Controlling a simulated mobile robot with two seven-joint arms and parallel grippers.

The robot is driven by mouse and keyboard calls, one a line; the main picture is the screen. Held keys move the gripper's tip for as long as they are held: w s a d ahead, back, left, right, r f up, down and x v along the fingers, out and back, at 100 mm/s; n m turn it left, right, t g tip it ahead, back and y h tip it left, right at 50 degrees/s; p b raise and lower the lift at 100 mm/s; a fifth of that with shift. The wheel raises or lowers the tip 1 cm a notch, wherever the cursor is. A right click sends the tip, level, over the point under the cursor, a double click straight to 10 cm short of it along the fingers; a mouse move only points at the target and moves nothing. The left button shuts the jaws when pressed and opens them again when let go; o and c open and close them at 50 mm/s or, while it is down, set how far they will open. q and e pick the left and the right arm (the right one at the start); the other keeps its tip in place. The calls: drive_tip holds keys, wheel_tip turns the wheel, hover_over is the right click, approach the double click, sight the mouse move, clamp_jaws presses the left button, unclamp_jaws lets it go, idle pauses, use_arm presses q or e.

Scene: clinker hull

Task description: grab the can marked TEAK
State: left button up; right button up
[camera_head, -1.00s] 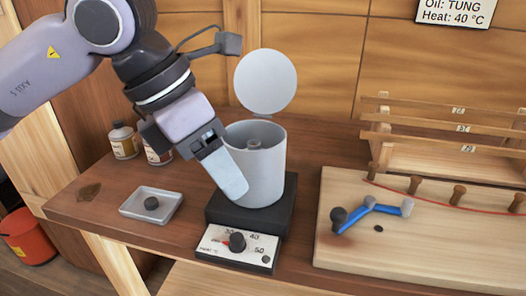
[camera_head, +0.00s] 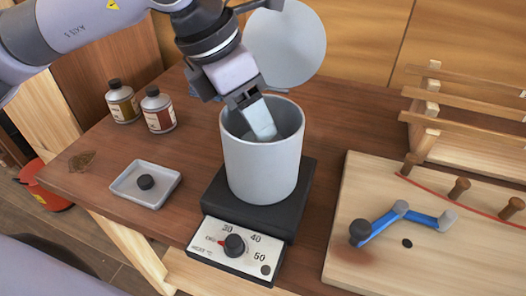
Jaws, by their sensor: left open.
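Two grey cans with black caps stand side by side on the bench, left of the pot in the head view. The left can (camera_head: 122,104) has an olive-brown band, the right can (camera_head: 158,112) a red-brown one. Their labels are too small to read, so I cannot tell which is marked TEAK. My left gripper (camera_head: 262,122) is open, pointing down at the mouth of the grey pot (camera_head: 262,170), right of both cans. Its fingertips appear just within the rim. The pot's inside is mostly hidden. My right gripper is not in view.
The pot stands on a black heater with a dial panel (camera_head: 238,249); its round lid (camera_head: 285,45) is raised behind. A pale board (camera_head: 430,255) with pegs and a blue linkage lies right. Bench around the cans is clear.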

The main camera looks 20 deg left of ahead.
use_arm(q)
drive_tip(key=shift+x, duration=1.3)
clamp_jaws()
